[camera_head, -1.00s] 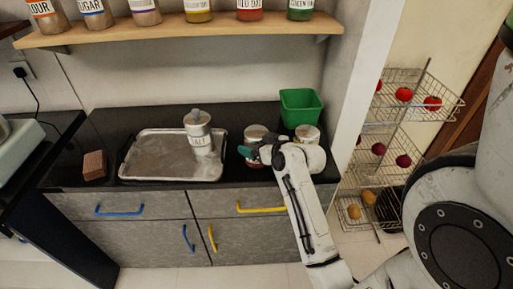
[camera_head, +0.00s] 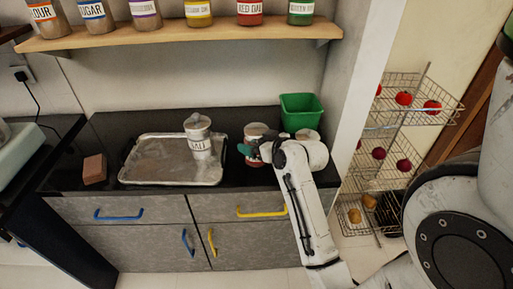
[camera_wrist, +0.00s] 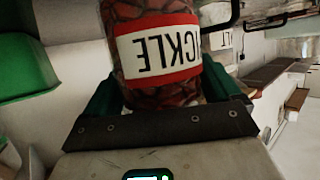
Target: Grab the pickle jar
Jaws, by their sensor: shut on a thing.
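The pickle jar (camera_wrist: 160,50) has a red-bordered white label with part of "PICKLE" readable and dark reddish contents. It fills the upper middle of the wrist view, between the green fingers. My gripper (camera_wrist: 160,88) is shut on the jar, one finger on each side. In the head view the jar (camera_head: 256,132) is at the right part of the black counter, its lower part partly covered by my gripper (camera_head: 258,151). Whether its base touches the counter is hard to tell.
A metal tray (camera_head: 150,177) with a salt jar (camera_head: 199,145) stands to the left. A green bin (camera_head: 301,110) is close behind on the right. Another jar (camera_head: 307,134) is partly hidden by my arm. A brown block (camera_head: 94,169) lies at far left. A shelf (camera_head: 180,37) hangs above.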

